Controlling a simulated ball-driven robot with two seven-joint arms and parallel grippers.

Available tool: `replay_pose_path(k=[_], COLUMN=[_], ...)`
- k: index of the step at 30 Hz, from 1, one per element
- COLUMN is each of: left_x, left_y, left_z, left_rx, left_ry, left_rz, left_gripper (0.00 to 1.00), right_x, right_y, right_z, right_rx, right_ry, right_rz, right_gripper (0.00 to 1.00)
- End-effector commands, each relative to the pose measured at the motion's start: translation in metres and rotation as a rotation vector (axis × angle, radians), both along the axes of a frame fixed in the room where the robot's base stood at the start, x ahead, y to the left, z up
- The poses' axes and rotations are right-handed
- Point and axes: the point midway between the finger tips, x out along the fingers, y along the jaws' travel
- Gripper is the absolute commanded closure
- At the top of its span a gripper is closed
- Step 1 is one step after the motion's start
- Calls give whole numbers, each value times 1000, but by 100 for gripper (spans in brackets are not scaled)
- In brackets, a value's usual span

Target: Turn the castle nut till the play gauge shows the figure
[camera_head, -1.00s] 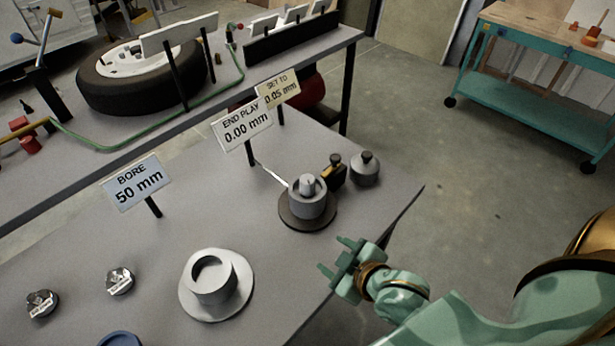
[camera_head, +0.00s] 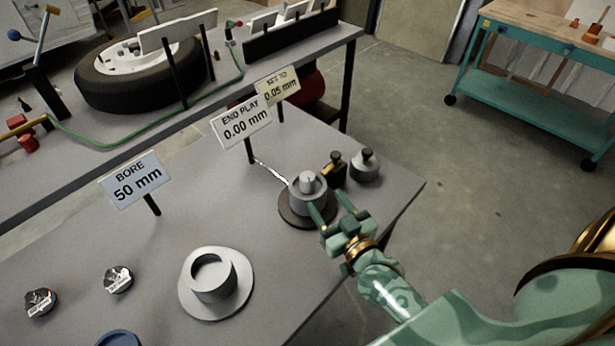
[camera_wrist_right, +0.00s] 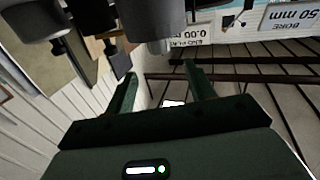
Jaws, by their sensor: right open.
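The castle nut is too small to tell apart on the grey hub (camera_head: 306,199), which stands upright on a dark round base (camera_head: 290,214) with a light stub (camera_head: 308,180) on top. The play gauge sign (camera_head: 241,125) reads END PLAY 0.00 mm, and the sign behind it (camera_head: 277,86) reads SET TO 0.05 mm. My right gripper (camera_head: 330,205) is open and empty at the hub's front right side, its fingers pointing towards the hub. In the right wrist view its two fingers (camera_wrist_right: 160,75) stand apart below a grey cylinder (camera_wrist_right: 153,22). My left gripper is not in view.
A dark and brass item (camera_head: 334,172) and a grey knobbed pot (camera_head: 365,167) stand close behind the hub. A flanged grey cup (camera_head: 215,284), a BORE 50 mm sign (camera_head: 137,180) and two small metal pieces (camera_head: 118,281) are to the left. The bench edge lies right.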

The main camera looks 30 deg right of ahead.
Motion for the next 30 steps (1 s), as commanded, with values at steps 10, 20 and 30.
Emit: replay_pose_path(k=[10, 20, 30], left_x=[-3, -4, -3], left_y=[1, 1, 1], left_z=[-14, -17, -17], left_rx=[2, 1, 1], left_ry=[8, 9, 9], left_rz=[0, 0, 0], left_gripper=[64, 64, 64], right_x=[79, 100, 99], right_y=[0, 1, 1], right_z=[-2, 0, 0], right_rx=[0, -1, -1], right_ry=[0, 2, 2], right_rz=[-1, 0, 0], right_gripper=[46, 46, 89])
